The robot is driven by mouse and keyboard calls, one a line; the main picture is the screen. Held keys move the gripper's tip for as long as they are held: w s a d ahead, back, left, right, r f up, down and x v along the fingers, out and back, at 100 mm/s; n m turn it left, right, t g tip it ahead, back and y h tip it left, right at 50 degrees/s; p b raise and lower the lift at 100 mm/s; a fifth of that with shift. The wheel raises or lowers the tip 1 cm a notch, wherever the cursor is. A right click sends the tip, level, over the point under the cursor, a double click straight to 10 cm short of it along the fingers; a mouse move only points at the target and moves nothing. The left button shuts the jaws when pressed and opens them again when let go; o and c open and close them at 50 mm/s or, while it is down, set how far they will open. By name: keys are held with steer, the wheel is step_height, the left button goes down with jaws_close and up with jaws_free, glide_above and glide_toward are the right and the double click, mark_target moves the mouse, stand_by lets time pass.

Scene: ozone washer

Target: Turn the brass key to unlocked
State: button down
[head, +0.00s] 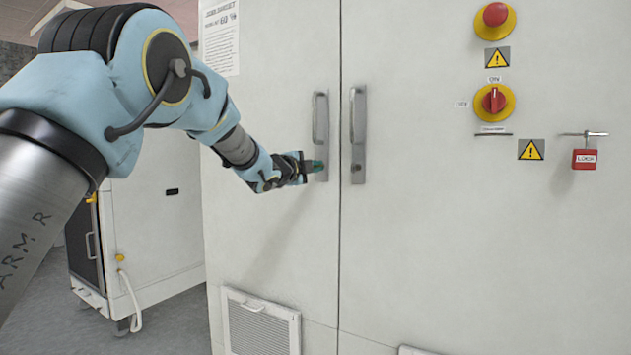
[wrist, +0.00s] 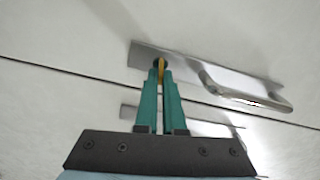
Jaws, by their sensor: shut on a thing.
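The brass key (wrist: 161,70) shows as a thin yellow strip between my green fingertips in the wrist view. My gripper (wrist: 160,72) is shut on it. The key meets a dark round lock at the end of a metal handle plate (wrist: 143,55). In the head view, my gripper (head: 318,166) is at the lower end of the left cabinet door's handle (head: 320,118). The key is hidden there by my fingers, and its turn angle cannot be told.
The right door's handle (head: 358,125) is close beside, across the door seam. A red stop button (head: 495,15), a red rotary switch (head: 494,101) and a red padlock (head: 584,159) are on the right door. A vent (head: 260,325) is low on the left door.

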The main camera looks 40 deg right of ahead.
steer(key=shift+f+m+b, duration=0.15)
steer(key=shift+m+b, duration=0.8)
steer(key=shift+m, duration=0.05)
steer(key=c, duration=1)
jaws_free()
steer(key=shift+a, duration=0.1)
steer(key=b+v, duration=0.1)
steer(key=v, duration=0.9)
steer(key=shift+s+a, duration=0.1)
steer(key=shift+a, duration=0.15)
